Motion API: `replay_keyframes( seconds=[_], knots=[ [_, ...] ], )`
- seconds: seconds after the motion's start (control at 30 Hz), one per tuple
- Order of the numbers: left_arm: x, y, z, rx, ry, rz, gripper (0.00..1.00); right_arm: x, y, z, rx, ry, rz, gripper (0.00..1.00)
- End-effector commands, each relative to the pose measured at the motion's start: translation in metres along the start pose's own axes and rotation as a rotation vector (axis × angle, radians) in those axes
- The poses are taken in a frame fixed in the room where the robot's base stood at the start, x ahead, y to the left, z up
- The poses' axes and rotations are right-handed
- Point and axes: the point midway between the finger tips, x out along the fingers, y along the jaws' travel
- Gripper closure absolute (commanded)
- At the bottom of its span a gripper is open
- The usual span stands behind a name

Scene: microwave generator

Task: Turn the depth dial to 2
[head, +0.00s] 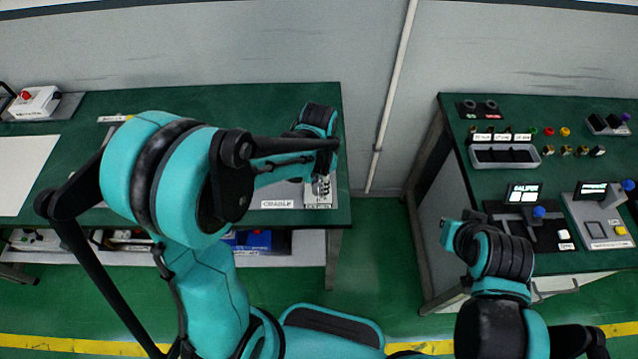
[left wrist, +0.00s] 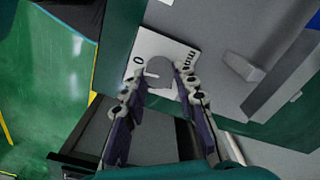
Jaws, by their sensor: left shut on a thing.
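The depth dial (left wrist: 161,72) is a round grey knob on a white plate (left wrist: 150,45) in the left wrist view. The plate has a "0" on its left and letters like "mm" on its right; a "2" cannot be made out. A short white mark on the knob lies on its left side, toward the "0". My left gripper (left wrist: 163,90) is shut on the knob, one finger on each side. In the head view my left gripper (head: 321,186) is at the white plate near the left table's right end, mostly hidden by my arm.
A "CRADLE" label (head: 277,204) lies left of the plate on the green left table (head: 230,105). A white box with a red button (head: 35,101) stands far left. The right table (head: 452,108) holds several devices and small parts. Open floor separates the tables.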

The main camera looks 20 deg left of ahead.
Motion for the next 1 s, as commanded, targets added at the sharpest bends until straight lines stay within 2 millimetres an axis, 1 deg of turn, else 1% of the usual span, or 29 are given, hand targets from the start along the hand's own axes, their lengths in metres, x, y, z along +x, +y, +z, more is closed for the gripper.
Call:
replay_keyframes(
  seconds=[0.4, 0.6, 0.8, 1.0],
  knots=[
    [0.0004, -0.0012, 0.0003, -0.345, 0.000, 0.000, 1.00, 0.0048, 0.0000, 0.0035, 0.000, 0.000, 0.000, 1.00],
    [0.0003, -0.0015, 0.0005, -0.484, 0.000, 0.000, 1.00, 0.0061, 0.0000, 0.0044, 0.000, 0.000, 0.000, 1.00],
    [0.0002, -0.0018, 0.0006, -0.578, 0.000, 0.000, 1.00, 0.0069, 0.0000, 0.0049, 0.000, 0.000, 0.000, 1.00],
    [0.0001, -0.0019, 0.0007, -0.625, 0.000, 0.000, 1.00, 0.0073, 0.0000, 0.0052, 0.000, 0.000, 0.000, 1.00]
  ],
)
